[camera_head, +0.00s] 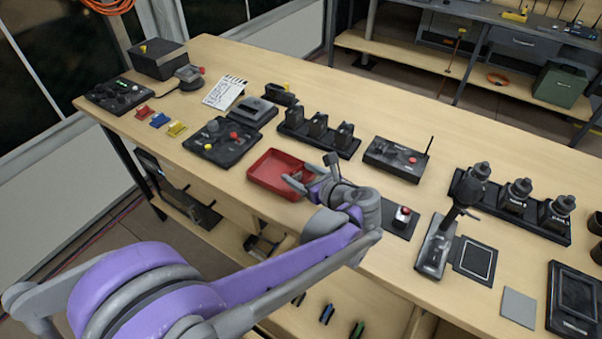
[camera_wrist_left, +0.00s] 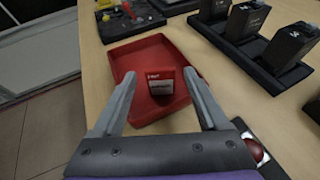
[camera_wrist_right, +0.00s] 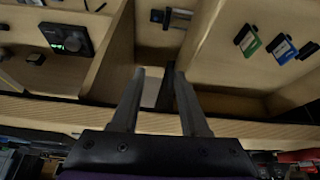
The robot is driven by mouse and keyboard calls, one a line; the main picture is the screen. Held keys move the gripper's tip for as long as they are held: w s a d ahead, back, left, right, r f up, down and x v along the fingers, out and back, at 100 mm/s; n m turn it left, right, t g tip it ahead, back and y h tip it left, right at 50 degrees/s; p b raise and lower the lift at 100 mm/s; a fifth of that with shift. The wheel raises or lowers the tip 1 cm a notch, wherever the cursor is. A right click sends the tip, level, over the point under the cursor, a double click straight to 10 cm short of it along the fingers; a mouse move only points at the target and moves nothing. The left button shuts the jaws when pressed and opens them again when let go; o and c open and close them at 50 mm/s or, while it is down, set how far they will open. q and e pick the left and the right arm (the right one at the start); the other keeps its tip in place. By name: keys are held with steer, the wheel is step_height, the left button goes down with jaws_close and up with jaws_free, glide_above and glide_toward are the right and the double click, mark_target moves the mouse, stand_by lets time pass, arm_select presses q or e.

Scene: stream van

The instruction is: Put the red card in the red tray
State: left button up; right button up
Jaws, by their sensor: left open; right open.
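The red tray (camera_head: 262,179) is on the table near its front edge; it also fills the middle of the left wrist view (camera_wrist_left: 128,62). A small red card (camera_wrist_left: 161,83) with a pale and dark label is inside the tray's outline, between my left fingers, with a gap on each side. My left gripper (camera_head: 308,172) is open over the tray's right part and mostly hides the card in the head view. My right gripper (camera_wrist_right: 154,76) is open and empty, facing shelf compartments; it is not in the head view.
Blue (camera_wrist_right: 281,49) and green (camera_wrist_right: 247,41) cards lie on the lower shelf. Bare tabletop shows left of the tray.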

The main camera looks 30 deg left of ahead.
arm_select(q)
steer(key=v, duration=1.2)
steer(key=shift+r, duration=0.2)
